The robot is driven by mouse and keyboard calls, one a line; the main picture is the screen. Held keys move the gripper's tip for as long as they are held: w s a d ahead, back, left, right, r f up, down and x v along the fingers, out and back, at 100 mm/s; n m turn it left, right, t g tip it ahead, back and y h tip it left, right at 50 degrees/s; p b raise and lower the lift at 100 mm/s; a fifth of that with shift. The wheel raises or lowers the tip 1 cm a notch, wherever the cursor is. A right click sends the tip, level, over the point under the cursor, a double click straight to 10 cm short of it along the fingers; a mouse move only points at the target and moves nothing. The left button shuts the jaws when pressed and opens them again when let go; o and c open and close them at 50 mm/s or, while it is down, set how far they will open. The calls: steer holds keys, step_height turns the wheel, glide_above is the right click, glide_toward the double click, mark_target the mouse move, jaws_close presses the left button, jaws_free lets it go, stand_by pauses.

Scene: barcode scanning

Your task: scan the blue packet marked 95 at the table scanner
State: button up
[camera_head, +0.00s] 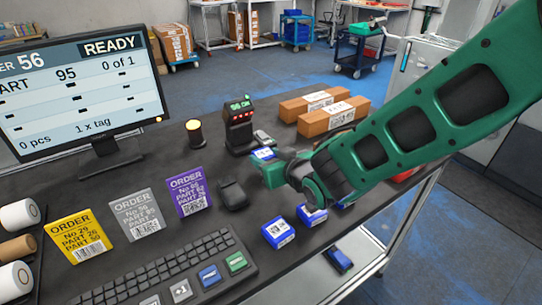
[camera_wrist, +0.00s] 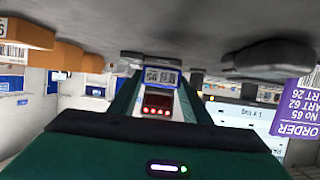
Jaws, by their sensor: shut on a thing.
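The blue packet (camera_head: 264,154) shows its white label upward in the head view. In the wrist view, the packet (camera_wrist: 162,77) appears upside down, with a 95 on its label. My gripper (camera_head: 268,158) is shut on it, held above the table just in front of the scanner. The table scanner (camera_head: 239,131) is a dark upright block with a lit display and red lights. Its red lights (camera_wrist: 157,111) show beyond the packet in the wrist view. I cannot tell the exact gap between packet and scanner.
The monitor (camera_head: 80,75) reads READY, part 95, 0 of 1. Blue packets (camera_head: 278,233) lie near the table's front edge. Brown boxes (camera_head: 334,118) stand behind my arm. Order cards (camera_head: 187,191), a mouse (camera_head: 232,194) and a keyboard (camera_head: 160,275) occupy the left and front.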

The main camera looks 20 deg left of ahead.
steer(key=s+d+r, duration=0.8)
steer(key=d+r, duration=0.1)
steer(key=r, duration=0.1)
steer(key=shift+s+d, duration=0.2)
steer(key=shift+d, duration=0.2)
